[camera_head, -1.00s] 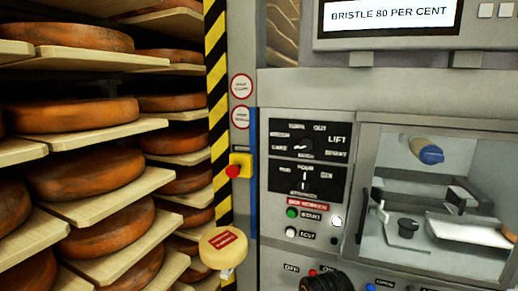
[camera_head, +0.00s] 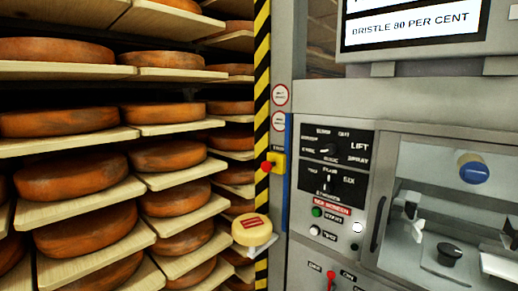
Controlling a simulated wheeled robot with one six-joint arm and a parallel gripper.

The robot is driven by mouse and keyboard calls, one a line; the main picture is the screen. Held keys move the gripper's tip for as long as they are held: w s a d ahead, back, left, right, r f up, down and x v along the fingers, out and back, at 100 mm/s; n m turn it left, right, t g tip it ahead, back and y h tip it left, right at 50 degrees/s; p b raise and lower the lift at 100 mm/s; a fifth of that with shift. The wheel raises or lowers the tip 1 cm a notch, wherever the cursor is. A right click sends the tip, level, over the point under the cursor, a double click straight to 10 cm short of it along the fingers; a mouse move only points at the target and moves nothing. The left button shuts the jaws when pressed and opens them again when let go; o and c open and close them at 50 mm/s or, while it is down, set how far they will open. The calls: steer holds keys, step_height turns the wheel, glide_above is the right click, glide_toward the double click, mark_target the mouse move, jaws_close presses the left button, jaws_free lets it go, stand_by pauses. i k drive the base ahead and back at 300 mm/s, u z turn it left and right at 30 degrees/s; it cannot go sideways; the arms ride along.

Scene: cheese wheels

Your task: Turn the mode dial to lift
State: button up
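The mode dial (camera_head: 328,151) is a small dark knob on the upper black panel of the grey machine, right of centre. Its pale pointer mark seems to point left, toward a small label that is hard to read. The word LIFT (camera_head: 360,147) is printed to the right of the dial, with SPRAY below it. A second black panel with another dial (camera_head: 327,182) sits directly beneath. My gripper is not in view.
A display (camera_head: 415,27) reads BRISTLE 80 PER CENT. A glazed chamber (camera_head: 455,215) is at right. Green (camera_head: 317,212) and white (camera_head: 314,231) buttons sit below the dials. A red stop button (camera_head: 266,166) is left. Cheese shelves (camera_head: 90,205) fill the left side.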

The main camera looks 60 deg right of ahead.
mark_target(330, 149)
steer(key=u, duration=0.7)
steer(key=k, duration=1.45)
steer(key=z, duration=0.65)
